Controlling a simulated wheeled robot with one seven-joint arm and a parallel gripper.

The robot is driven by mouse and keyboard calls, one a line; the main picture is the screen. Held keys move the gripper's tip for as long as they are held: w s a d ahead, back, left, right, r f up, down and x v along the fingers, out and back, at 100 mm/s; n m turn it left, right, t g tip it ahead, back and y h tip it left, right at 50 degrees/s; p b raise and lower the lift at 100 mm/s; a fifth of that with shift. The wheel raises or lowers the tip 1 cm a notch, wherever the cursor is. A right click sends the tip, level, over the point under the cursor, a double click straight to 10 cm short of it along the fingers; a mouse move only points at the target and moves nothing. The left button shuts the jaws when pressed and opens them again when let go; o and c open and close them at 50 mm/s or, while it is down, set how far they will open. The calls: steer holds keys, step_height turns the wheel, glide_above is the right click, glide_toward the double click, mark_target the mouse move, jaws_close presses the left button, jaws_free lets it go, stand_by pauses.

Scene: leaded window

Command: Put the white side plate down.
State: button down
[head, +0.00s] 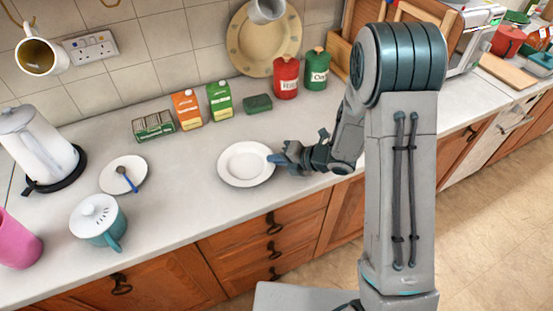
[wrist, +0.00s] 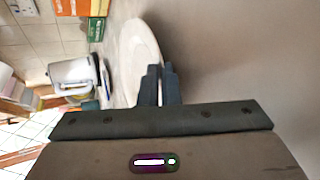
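The white side plate (head: 246,163) is level at the middle of the counter in the head view. My gripper (head: 274,159) reaches in from the right, with its fingers at the plate's right rim. In the wrist view, the fingers (wrist: 160,86) are close together with the rim of the plate (wrist: 134,50) between them, so my gripper appears shut on it. I cannot tell for sure whether the plate's underside touches the counter.
Cartons (head: 187,110) and red and green canisters (head: 286,78) line the back. Bare counter surrounds the plate.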

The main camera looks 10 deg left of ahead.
steer(key=shift+f+b, duration=0.35)
steer(key=c, duration=1.6)
jaws_free()
steer(key=shift+o, duration=0.2)
steer(key=shift+s, duration=0.1)
